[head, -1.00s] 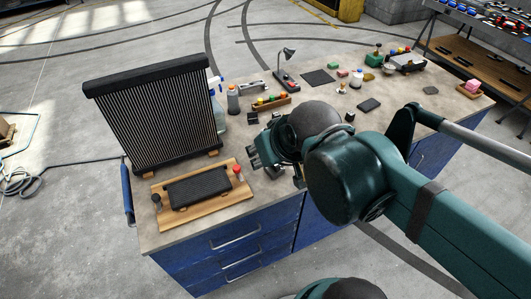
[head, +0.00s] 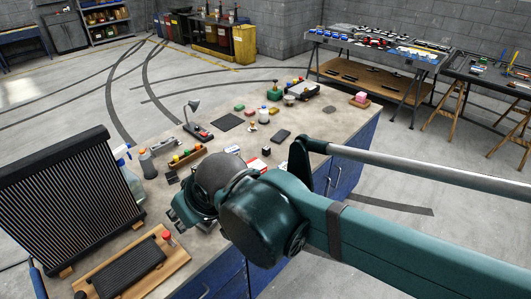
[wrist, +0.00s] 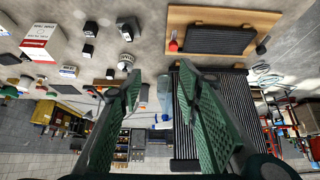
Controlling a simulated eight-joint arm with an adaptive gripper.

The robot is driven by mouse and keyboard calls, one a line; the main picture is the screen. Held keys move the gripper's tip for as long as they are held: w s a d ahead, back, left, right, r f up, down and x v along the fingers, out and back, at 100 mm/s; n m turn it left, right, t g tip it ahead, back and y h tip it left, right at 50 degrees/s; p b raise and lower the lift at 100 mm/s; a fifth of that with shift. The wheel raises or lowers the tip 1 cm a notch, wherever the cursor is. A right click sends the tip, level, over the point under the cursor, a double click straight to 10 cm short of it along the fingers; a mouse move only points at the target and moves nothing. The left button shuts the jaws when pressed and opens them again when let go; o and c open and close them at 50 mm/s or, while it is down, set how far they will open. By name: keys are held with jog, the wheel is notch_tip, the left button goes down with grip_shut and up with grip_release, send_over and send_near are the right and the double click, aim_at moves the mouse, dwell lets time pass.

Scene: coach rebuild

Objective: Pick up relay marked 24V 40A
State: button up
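My gripper (wrist: 160,85) is open and empty, with its two green fingers spread wide in the wrist view. In the head view my gripper (head: 185,208) hangs by the bench's front edge, partly hidden by my arm. Several small dark blocks that look like relays sit on the bench. In the wrist view one dark block (wrist: 91,30) has a pale label, and another dark block (wrist: 87,51) is beside it. A round-topped piece (wrist: 126,62) is nearer the left finger. No marking is legible, so I cannot tell which is 24V 40A.
A tall black radiator (head: 62,205) stands at the bench's left end, near a wooden board (head: 165,262) with a dark finned core. A red-and-white box (head: 258,165), a lamp (head: 193,112) and a rack of coloured pieces (head: 188,157) stand on the bench (head: 225,139).

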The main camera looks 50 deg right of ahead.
jog(key=shift+o, duration=0.5)
jog(key=w+d+r+m+g+h+p, duration=0.15)
jog(key=w+d+r+m, duration=0.3)
jog(key=w+d, duration=0.7)
jog(key=m+g+y+p, duration=0.2)
jog(key=m+g+p, duration=0.3)
jog(key=m, duration=0.8)
send_over(264, 148)
jog(key=b, duration=0.1)
jog(key=shift+g+h, duration=0.25)
jog(key=shift+g, duration=0.1)
notch_tip(264, 148, down, 22)
jog(key=shift+s+r, duration=0.1)
jog(key=shift+s, duration=0.05)
